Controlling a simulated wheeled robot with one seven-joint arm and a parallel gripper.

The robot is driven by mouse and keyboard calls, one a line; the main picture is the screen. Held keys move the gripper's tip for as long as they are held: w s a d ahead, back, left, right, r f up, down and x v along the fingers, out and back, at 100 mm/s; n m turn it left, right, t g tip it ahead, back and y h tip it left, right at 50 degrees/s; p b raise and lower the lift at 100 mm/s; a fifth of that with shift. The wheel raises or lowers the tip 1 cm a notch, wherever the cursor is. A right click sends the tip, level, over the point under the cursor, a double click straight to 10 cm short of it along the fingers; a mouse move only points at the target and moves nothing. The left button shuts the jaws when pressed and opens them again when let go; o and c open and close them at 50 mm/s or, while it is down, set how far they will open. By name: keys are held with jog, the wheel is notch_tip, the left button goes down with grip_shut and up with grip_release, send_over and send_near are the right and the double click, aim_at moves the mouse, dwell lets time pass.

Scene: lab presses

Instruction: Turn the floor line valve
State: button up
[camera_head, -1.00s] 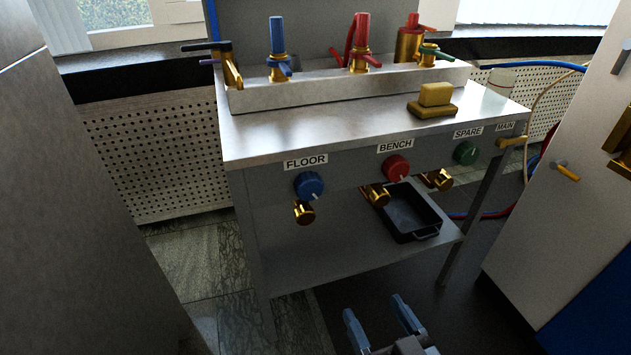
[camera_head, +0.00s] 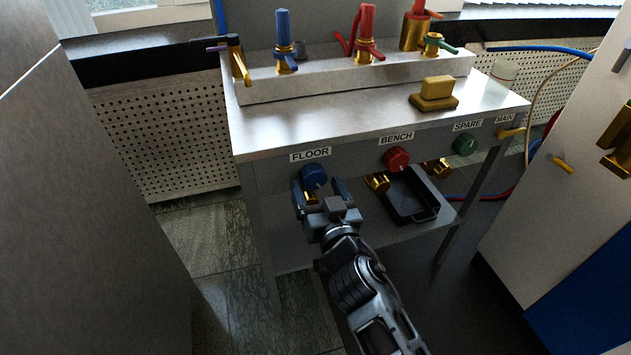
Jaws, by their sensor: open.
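The floor line valve is a round blue knob (camera_head: 314,176) on the front panel of the metal bench, under the label FLOOR (camera_head: 310,154). Its brass fitting (camera_head: 310,198) below is partly hidden by my gripper. My gripper (camera_head: 319,188) is open, with one blue finger at the left of the knob and the other at its right. In this view the fingers flank the knob's lower part; I cannot tell how much depth lies between them and it. The knob's white pointer is not visible now.
A red knob (camera_head: 396,158) under BENCH and a green knob (camera_head: 465,146) under SPARE sit to the right. A yellow lever (camera_head: 511,133) is under MAIN. A black tray (camera_head: 402,209) stands on the lower shelf. A white cabinet (camera_head: 560,130) is at the right.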

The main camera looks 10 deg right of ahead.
jog(key=shift+w+a, duration=0.1)
jog(key=shift+w, duration=0.8)
jog(key=c, duration=1)
